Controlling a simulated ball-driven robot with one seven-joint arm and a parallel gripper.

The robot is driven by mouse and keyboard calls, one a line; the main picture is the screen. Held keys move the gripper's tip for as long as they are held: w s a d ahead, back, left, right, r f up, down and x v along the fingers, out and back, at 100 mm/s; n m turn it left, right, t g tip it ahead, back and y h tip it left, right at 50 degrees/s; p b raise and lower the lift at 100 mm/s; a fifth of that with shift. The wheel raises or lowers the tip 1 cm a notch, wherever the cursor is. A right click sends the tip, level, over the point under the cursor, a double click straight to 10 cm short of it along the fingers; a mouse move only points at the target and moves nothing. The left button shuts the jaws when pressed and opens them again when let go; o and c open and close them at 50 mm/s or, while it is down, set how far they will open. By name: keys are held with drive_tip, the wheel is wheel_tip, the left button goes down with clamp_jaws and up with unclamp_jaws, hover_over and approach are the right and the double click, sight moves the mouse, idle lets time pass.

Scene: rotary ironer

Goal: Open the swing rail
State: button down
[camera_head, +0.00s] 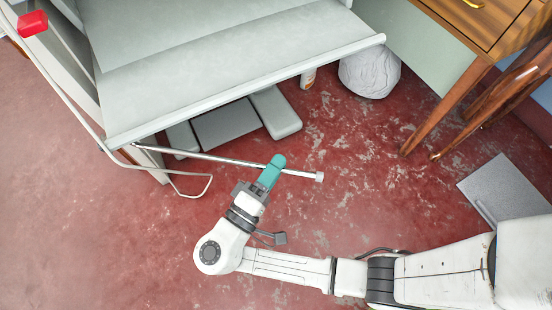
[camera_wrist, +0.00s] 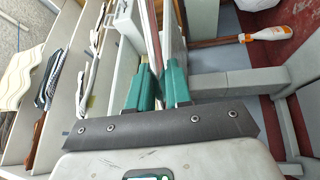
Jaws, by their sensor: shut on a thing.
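The swing rail (camera_head: 220,159) is a thin silvery rod in the head view. It runs from the ironer's lower left corner out to a pale end cap on the right, angled away from the ironer's front edge. My gripper (camera_head: 275,165) has teal fingers and is shut on the rail, a little short of that end cap. In the wrist view, the teal fingers of my gripper (camera_wrist: 158,82) stand on both sides of the narrow rail (camera_wrist: 153,35), which runs away upward. The fingers hide the gripped part.
The ironer (camera_head: 230,60) fills the upper left, with grey pedals (camera_head: 226,124) beneath it. A white cable (camera_head: 100,142) hangs at left. A white bundle (camera_head: 369,72), wooden table (camera_head: 475,75) and grey floor plate (camera_head: 505,185) lie right. Red floor around my arm is clear.

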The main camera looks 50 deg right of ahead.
drive_tip(key=shift+f, duration=0.1)
drive_tip(key=c, duration=1.4)
unclamp_jaws()
